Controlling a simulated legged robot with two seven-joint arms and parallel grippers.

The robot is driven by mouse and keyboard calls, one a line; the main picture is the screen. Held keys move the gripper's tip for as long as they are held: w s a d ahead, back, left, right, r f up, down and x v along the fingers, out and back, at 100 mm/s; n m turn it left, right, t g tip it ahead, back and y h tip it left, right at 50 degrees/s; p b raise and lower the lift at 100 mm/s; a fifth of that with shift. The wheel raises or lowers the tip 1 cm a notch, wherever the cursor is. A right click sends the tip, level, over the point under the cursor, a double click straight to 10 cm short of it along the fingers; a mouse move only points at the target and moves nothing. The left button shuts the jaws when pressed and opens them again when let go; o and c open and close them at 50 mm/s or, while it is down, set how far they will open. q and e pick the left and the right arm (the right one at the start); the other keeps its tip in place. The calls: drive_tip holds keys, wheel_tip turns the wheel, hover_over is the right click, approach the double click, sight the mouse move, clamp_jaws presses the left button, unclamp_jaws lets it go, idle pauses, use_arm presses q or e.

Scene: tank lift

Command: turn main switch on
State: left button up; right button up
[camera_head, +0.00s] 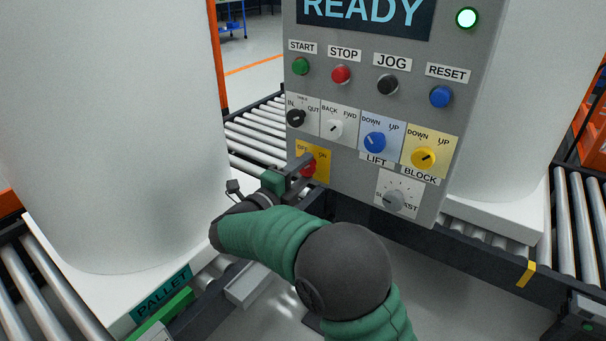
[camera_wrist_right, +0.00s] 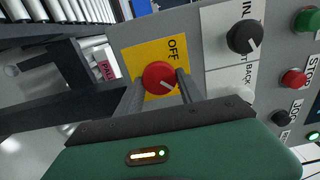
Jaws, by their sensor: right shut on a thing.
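The main switch is a red knob (camera_head: 309,168) on a yellow plate marked OFF and ON, at the lower left of the grey control panel (camera_head: 345,185). The ON mark is hidden in the wrist view. The left gripper is not in view.
Other knobs sit close by: the black IN/OUT knob (camera_head: 295,117), the white BACK/FWD knob (camera_head: 335,128) and the blue LIFT knob (camera_head: 374,141). The display (camera_head: 365,14) reads READY beside a lit green lamp (camera_head: 467,18). White tanks (camera_head: 110,130) stand on both sides, above roller conveyors.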

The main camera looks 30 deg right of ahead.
drive_tip(key=shift+f, duration=0.25)
drive_tip(key=o, duration=1.3)
drive_tip(key=shift+o, duration=0.4)
drive_tip(key=shift+r, duration=0.1)
drive_tip(key=shift+a, duration=0.1)
drive_tip(key=shift+s+a+r, duration=0.1)
drive_tip(key=shift+a, duration=0.2)
drive_tip(key=p+v, duration=0.4)
drive_tip(key=v, duration=1.2)
